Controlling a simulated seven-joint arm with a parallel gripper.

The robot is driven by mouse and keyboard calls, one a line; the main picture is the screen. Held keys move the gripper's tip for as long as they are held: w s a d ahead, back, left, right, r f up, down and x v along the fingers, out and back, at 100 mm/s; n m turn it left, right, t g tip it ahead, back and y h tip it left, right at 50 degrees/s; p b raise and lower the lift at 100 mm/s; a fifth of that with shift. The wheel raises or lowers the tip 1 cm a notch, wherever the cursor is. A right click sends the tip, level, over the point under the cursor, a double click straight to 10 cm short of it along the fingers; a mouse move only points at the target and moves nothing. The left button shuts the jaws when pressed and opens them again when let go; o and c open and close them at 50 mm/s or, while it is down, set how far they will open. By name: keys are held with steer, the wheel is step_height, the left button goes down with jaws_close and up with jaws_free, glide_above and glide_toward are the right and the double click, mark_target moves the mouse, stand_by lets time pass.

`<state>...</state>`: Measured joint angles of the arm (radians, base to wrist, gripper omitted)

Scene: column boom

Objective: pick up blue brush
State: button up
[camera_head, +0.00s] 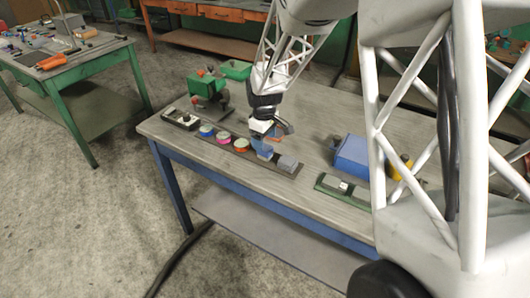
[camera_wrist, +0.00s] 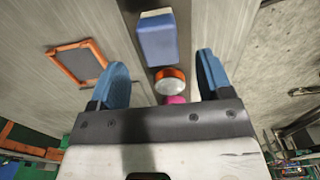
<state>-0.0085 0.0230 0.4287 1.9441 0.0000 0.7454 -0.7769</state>
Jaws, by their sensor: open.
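A blue block-like thing (camera_wrist: 157,42) with a pale far end, which I take for the blue brush, lies ahead of my gripper (camera_wrist: 162,66) in the wrist view, apart from both fingers. In the head view it appears as a small blue shape (camera_head: 265,152) on a dark narrow tray (camera_head: 236,152), directly below my gripper (camera_head: 264,135). My gripper is open and empty, its two blue fingers wide apart. Its arm partly hides the tray from the head camera.
On the same tray stand orange (camera_head: 241,145), pink (camera_head: 223,138) and blue (camera_head: 206,131) round things and a grey block (camera_head: 288,163). A blue box (camera_head: 351,156) stands to the right, a green machine (camera_head: 208,88) to the left. The table's front strip is clear.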

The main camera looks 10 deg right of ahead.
mark_target(265, 147)
steer(key=shift+s+d+f, duration=0.15)
steer(key=shift+f, duration=2.4)
steer(key=c, duration=1)
